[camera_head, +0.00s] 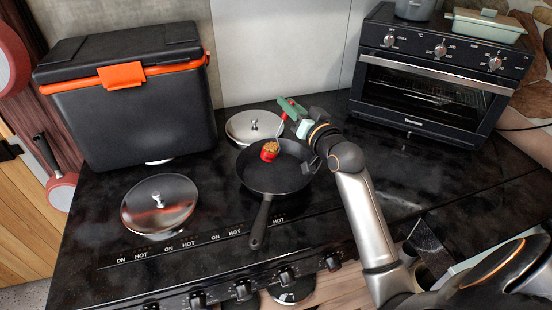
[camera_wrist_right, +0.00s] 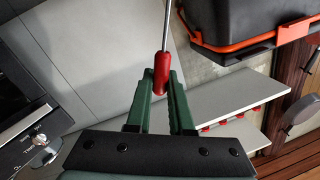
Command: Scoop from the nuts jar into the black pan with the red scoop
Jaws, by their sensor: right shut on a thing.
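My right gripper (camera_head: 292,109) is shut on the red handle of the scoop (camera_wrist_right: 161,74), with its green fingers on either side in the right wrist view. A thin metal shaft runs from the handle. In the head view the scoop's red cup (camera_head: 268,154) holds a brown heap that looks like nuts. It appears over the back part of the black pan (camera_head: 270,183), whose visible floor looks empty. I cannot tell how high the cup is above the pan. No nuts jar and no left gripper show.
The pan sits on a black stovetop (camera_head: 100,243), handle toward the front. Silver lids lie left of it (camera_head: 160,205) and behind it (camera_head: 252,125). A black cooler box (camera_head: 135,115) with orange trim stands back left, an oven (camera_head: 430,85) back right.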

